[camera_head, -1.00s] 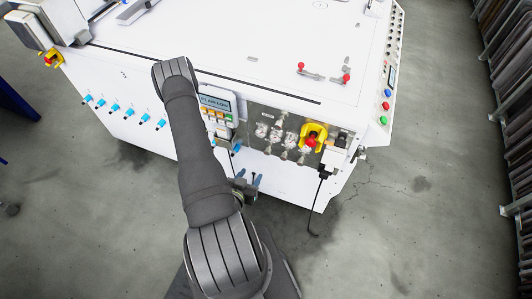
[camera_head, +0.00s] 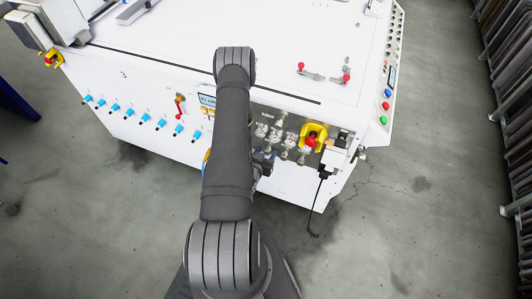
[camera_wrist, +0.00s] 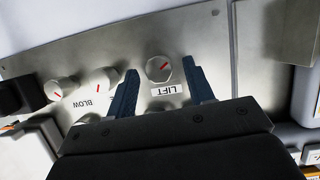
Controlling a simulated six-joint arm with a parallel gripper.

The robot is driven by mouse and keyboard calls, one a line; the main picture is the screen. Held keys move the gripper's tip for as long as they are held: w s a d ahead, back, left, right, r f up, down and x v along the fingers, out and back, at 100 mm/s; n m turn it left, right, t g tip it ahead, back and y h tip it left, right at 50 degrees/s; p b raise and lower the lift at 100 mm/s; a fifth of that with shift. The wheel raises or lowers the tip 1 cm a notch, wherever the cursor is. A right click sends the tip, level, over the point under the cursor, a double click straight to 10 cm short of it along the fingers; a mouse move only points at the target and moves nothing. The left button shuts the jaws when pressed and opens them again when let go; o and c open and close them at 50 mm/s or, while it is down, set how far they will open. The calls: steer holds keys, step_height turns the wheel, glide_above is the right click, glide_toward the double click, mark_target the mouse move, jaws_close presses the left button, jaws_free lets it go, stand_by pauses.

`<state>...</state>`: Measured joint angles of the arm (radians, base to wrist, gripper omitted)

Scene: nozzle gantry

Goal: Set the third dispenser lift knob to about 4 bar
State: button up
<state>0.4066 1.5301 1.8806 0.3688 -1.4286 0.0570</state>
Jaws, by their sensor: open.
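A round silver knob (camera_wrist: 158,68) with a red pointer mark sits on the metal panel, beside an upside-down LIFT label (camera_wrist: 167,89). My gripper (camera_wrist: 160,70) is open, with one dark blue finger on each side of this knob in the wrist view. Whether the fingers touch it or only hover in front of it, I cannot tell. The pointer's scale value cannot be read. In the head view, my gripper (camera_head: 264,160) is at the lower edge of the knob panel (camera_head: 290,124), partly hidden by my arm.
A yellow-and-red switch (camera_head: 312,138) and a white plug with a black cable (camera_head: 334,156) are right of the knobs. Blue fittings (camera_head: 145,119) line the machine's front.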

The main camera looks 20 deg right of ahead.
steer(key=shift+w+d+f, duration=0.1)
steer(key=shift+w+d, duration=0.1)
steer(key=shift+d, duration=0.05)
steer(key=c, duration=1)
